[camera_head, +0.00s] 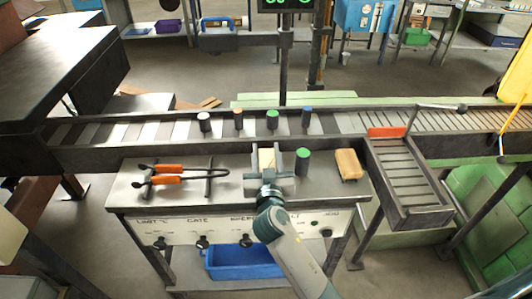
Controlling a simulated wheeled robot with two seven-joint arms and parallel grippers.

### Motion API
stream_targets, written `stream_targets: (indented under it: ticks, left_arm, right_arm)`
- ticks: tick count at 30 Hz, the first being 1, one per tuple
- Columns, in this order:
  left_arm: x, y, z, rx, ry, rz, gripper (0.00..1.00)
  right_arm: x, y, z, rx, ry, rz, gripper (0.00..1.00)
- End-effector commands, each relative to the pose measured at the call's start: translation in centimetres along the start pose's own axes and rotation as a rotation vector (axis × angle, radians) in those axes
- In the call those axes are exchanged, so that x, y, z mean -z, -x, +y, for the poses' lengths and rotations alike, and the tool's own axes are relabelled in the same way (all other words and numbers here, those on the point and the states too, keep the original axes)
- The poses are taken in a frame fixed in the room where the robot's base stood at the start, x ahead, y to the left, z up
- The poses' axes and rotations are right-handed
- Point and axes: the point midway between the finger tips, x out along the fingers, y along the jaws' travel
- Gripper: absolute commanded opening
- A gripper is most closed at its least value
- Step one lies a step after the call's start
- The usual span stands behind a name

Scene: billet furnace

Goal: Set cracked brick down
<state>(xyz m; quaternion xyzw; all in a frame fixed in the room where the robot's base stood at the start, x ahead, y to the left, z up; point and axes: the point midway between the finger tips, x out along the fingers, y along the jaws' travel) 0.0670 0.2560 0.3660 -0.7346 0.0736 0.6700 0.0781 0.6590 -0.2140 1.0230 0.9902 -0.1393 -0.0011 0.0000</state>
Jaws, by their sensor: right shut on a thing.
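My right gripper (268,182) is over the middle of the grey bench (225,195), its arm coming in from the lower right. A second, orange-tan block (348,164) lies on the bench to the right. My left gripper is not in view.
Orange-handled tongs (170,174) rest on a stand at the left. Behind, several small cylinders stand on the roller conveyor (180,130). A side chute (405,180) borders the bench's right.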

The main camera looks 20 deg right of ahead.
Motion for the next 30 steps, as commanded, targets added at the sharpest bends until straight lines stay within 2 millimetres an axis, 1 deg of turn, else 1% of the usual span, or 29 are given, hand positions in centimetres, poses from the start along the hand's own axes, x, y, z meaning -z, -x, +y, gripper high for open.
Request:
stream_targets:
  ticks: [1,2,3,4,18,23,30]
  left_arm:
    - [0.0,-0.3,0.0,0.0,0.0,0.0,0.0]
    - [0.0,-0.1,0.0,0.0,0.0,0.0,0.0]
    - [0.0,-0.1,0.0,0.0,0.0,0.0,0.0]
    - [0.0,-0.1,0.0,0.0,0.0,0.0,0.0]
    - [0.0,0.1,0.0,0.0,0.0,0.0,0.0]
    - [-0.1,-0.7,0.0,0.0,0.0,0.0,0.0]
    - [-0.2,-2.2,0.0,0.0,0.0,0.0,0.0]
  right_arm:
    - [-0.2,0.0,0.0,0.0,-0.001,0.001,0.03]
    - [-0.1,0.0,0.0,0.0,0.0,0.0,0.46]
    - [-0.1,0.0,0.0,0.0,0.0,0.0,0.56]
    - [-0.1,0.0,0.0,0.0,0.0,0.0,0.58]
    - [0.1,0.2,0.0,0.0,-0.001,-0.001,0.58]
    - [-0.2,2.0,0.0,0.0,-0.003,-0.002,0.58]
    - [-0.3,6.1,0.0,0.0,-0.004,-0.001,0.58]
